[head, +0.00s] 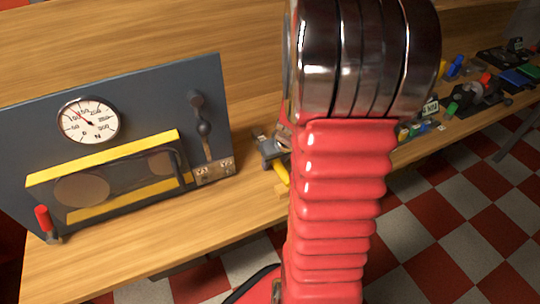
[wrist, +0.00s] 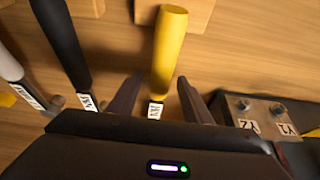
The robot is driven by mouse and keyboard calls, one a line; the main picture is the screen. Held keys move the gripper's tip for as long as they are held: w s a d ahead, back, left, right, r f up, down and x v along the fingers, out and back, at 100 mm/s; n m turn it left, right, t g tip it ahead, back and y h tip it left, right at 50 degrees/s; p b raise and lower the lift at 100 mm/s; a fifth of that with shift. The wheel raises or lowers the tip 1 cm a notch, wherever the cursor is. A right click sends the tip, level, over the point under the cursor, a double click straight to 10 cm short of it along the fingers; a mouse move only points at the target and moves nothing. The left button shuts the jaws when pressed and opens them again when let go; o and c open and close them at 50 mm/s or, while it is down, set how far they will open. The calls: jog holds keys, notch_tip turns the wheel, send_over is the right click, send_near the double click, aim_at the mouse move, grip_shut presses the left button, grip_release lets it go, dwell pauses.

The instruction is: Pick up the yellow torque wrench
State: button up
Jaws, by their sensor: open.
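The yellow torque wrench (wrist: 168,50) shows in the wrist view as a yellow handle with a small white label at its near end. Its far end lies on a wooden block. My gripper (wrist: 159,86) is open, with one dark finger on each side of the handle; I cannot tell whether either touches it. The wrench's lower part is hidden behind my gripper body. In the head view a bit of yellow handle (head: 282,173) shows at the left edge of my red arm, which hides the rest.
A black-handled tool (wrist: 63,42) and a pale-handled tool (wrist: 11,66) lie left of the wrench. A metal block with labels (wrist: 262,112) is on the right. In the head view, a dark panel with a dial (head: 88,121) stands at left; several small parts (head: 478,92) crowd the bench at right.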

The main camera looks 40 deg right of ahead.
jog(key=shift+w+f, duration=0.1)
jog(key=shift+f, duration=0.25)
dwell(0.3)
grip_shut()
dwell(0.4)
